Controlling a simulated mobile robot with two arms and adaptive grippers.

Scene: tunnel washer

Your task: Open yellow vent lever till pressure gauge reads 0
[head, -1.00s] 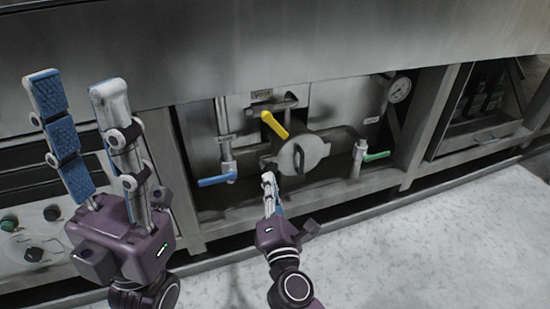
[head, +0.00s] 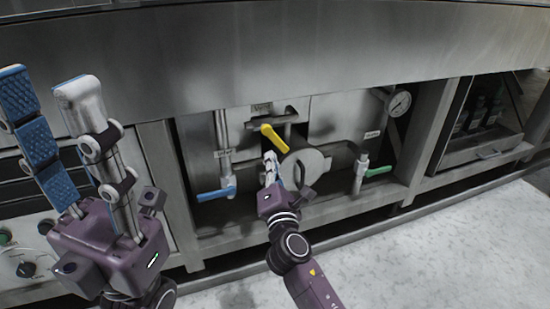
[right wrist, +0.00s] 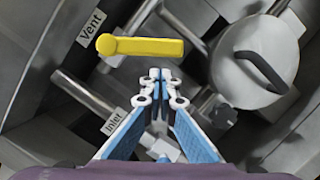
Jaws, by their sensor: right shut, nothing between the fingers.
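The yellow vent lever (head: 274,138) is on a pipe under a "Vent" label in the recess, slanting down to the right. In the right wrist view the lever (right wrist: 140,47) lies just beyond my fingertips, with a gap that I cannot judge exactly. My right gripper (head: 270,157) is shut and empty, just below the lever; it also shows in the right wrist view (right wrist: 160,75). The round pressure gauge (head: 399,102) is at the upper right of the recess; its needle is too small to read. My left gripper (head: 46,90) is open and empty at the left.
A blue lever (head: 215,194) is at the lower left of the recess, by a pipe labelled "Inlet". A green lever (head: 377,172) is at the right. A round metal cap with a handle (head: 305,168) sits beside my right gripper. A control panel (head: 22,250) is at far left.

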